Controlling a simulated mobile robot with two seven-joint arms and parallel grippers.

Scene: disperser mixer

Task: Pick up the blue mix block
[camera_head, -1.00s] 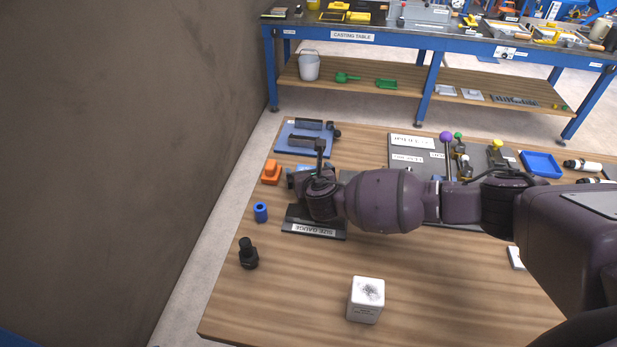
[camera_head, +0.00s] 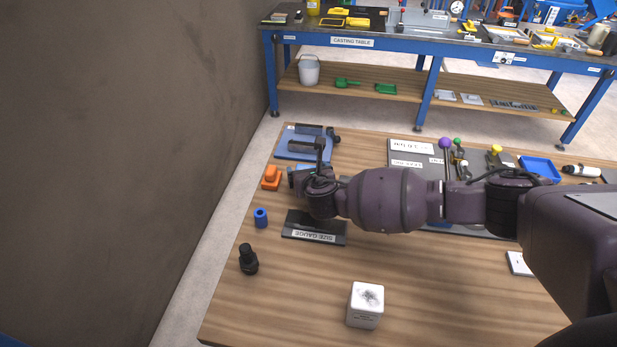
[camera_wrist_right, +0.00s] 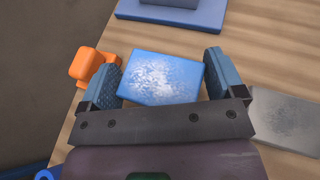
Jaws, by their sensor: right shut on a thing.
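The blue mix block (camera_wrist_right: 160,78) is a blue block with a pale, speckled top face. In the right wrist view it sits between the two blue fingers of my right gripper (camera_wrist_right: 165,66), which is shut on it. In the head view my right gripper (camera_head: 303,180) is over the far left of the wooden table, behind the size gauge plate. Its wrist hides most of the block there. I cannot tell how far the block is above the table. My left gripper is not in view.
An orange block (camera_head: 270,177) is close by on the left. A blue fixture (camera_head: 303,152) stands behind. The size gauge (camera_head: 314,237), a blue cylinder (camera_head: 261,217), a black fitting (camera_head: 248,259) and a white cube (camera_head: 365,304) are nearer. The front middle of the table is mostly clear.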

